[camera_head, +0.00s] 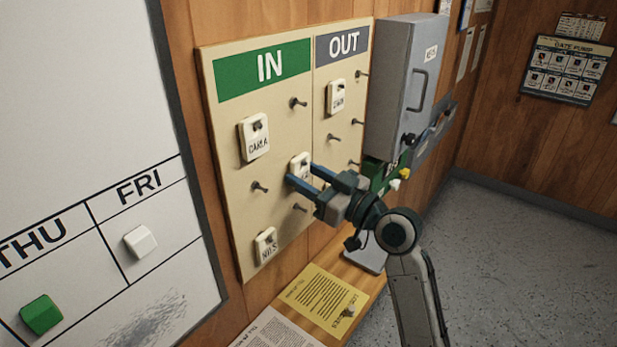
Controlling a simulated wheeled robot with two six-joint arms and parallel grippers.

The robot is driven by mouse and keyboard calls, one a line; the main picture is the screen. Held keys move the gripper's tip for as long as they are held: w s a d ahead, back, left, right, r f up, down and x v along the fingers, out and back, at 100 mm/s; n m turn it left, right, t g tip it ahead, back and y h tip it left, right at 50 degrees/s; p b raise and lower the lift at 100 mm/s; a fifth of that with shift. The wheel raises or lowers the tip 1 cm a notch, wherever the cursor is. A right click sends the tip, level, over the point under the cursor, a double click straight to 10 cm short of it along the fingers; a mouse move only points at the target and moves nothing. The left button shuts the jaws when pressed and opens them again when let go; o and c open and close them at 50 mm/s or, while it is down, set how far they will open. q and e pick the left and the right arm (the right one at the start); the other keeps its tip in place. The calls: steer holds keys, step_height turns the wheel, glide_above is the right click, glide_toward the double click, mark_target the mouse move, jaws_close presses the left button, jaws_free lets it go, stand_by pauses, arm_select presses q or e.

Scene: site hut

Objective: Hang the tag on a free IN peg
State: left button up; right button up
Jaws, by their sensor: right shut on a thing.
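The tag board has a green IN header (264,68) and a grey OUT header (344,43). My right gripper (301,175) is shut on a white tag (299,163) at the right column of the IN side. The fingers hide its lower part, and I cannot tell whether its hole is around a peg. Bare IN pegs are at the upper right (298,103), the middle left (260,187) and the lower right (300,208). A CARLA tag (255,146) hangs upper left and another tag (265,248) lower left. My left gripper is not in view.
One tag (336,103) hangs on the OUT side, which has several bare pegs. A grey wall cabinet (402,85) stands out right of the board. Below is a wooden shelf (362,277) with a yellow sheet (318,297). A whiteboard (90,110) is at left.

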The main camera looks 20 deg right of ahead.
stand_by(0.3)
steer(key=o, duration=0.9)
steer(key=shift+s, duration=0.1)
steer(key=shift+s+d+f, duration=0.15)
steer(key=shift+s+d, duration=0.05)
steer(key=shift+b+v, duration=2.1)
steer(key=shift+v, duration=2.95)
